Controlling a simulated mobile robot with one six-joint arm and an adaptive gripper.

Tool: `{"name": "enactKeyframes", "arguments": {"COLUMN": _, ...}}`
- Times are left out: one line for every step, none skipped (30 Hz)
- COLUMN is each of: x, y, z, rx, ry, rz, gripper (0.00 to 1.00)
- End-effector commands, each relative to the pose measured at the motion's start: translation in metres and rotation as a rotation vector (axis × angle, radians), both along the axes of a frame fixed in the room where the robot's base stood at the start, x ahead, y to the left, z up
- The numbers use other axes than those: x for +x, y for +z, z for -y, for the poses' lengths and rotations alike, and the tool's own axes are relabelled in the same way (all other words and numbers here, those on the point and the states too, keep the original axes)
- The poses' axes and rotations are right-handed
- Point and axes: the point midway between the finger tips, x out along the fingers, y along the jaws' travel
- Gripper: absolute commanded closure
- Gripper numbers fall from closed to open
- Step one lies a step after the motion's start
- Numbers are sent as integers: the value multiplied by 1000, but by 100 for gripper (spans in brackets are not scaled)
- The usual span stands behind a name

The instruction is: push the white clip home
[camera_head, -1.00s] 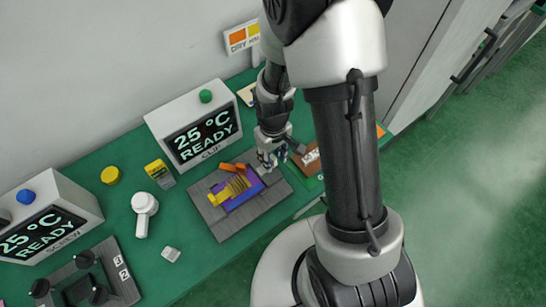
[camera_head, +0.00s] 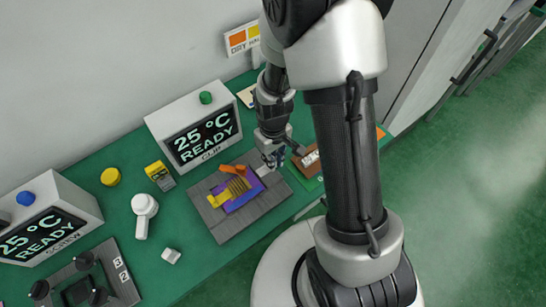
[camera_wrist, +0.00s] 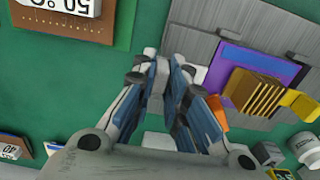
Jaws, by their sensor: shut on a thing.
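The white clip (camera_head: 263,171) is a small pale piece at the right end of the purple block (camera_head: 245,193). In the wrist view the clip (camera_wrist: 199,76) shows beside the right finger, close to the purple block (camera_wrist: 240,62). My gripper (camera_head: 272,160) is low over the right end of the grey fixture plate (camera_head: 228,228). I cannot tell how far the clip is seated. A yellow ribbed part (camera_head: 232,188) lies on the purple block.
An orange lever (camera_head: 232,169) lies behind the purple block. The CLIP display box (camera_head: 195,125) stands behind the plate. A brown board (camera_head: 307,160) lies to the right of my gripper. A white round-headed part (camera_head: 144,206) and a small white block (camera_head: 171,255) lie to the left.

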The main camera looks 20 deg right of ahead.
Motion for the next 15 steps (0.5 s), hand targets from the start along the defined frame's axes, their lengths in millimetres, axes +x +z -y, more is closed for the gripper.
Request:
{"name": "enactKeyframes", "arguments": {"x": 0, "y": 0, "z": 0, "rx": 0, "ry": 0, "rz": 0, "gripper": 100}}
{"name": "enactKeyframes", "arguments": {"x": 0, "y": 0, "z": 0, "rx": 0, "ry": 0, "rz": 0, "gripper": 100}}
{"name": "enactKeyframes", "arguments": {"x": 0, "y": 0, "z": 0, "rx": 0, "ry": 0, "rz": 0, "gripper": 100}}
{"name": "enactKeyframes", "arguments": {"x": 0, "y": 0, "z": 0, "rx": 0, "ry": 0, "rz": 0, "gripper": 100}}
{"name": "enactKeyframes", "arguments": {"x": 0, "y": 0, "z": 0, "rx": 0, "ry": 0, "rz": 0, "gripper": 100}}
{"name": "enactKeyframes", "arguments": {"x": 0, "y": 0, "z": 0, "rx": 0, "ry": 0, "rz": 0, "gripper": 100}}
{"name": "enactKeyframes", "arguments": {"x": 0, "y": 0, "z": -1, "rx": 0, "ry": 1, "rz": 0, "gripper": 100}}
{"name": "enactKeyframes", "arguments": {"x": -1, "y": 0, "z": -3, "rx": 0, "ry": 2, "rz": -1, "gripper": 100}}
{"name": "enactKeyframes", "arguments": {"x": -3, "y": 0, "z": -8, "rx": 0, "ry": 4, "rz": -1, "gripper": 100}}
{"name": "enactKeyframes", "arguments": {"x": -4, "y": 0, "z": -13, "rx": 0, "ry": 6, "rz": -1, "gripper": 100}}
{"name": "enactKeyframes", "arguments": {"x": -6, "y": 0, "z": -19, "rx": 0, "ry": 6, "rz": -1, "gripper": 100}}
{"name": "enactKeyframes", "arguments": {"x": -8, "y": 1, "z": -26, "rx": 0, "ry": 7, "rz": -1, "gripper": 100}}
{"name": "enactKeyframes", "arguments": {"x": -10, "y": 1, "z": -31, "rx": 0, "ry": 7, "rz": -1, "gripper": 100}}
{"name": "enactKeyframes", "arguments": {"x": -11, "y": 0, "z": -36, "rx": 0, "ry": 7, "rz": -1, "gripper": 100}}
{"name": "enactKeyframes", "arguments": {"x": -13, "y": 0, "z": -41, "rx": 0, "ry": 6, "rz": 0, "gripper": 100}}
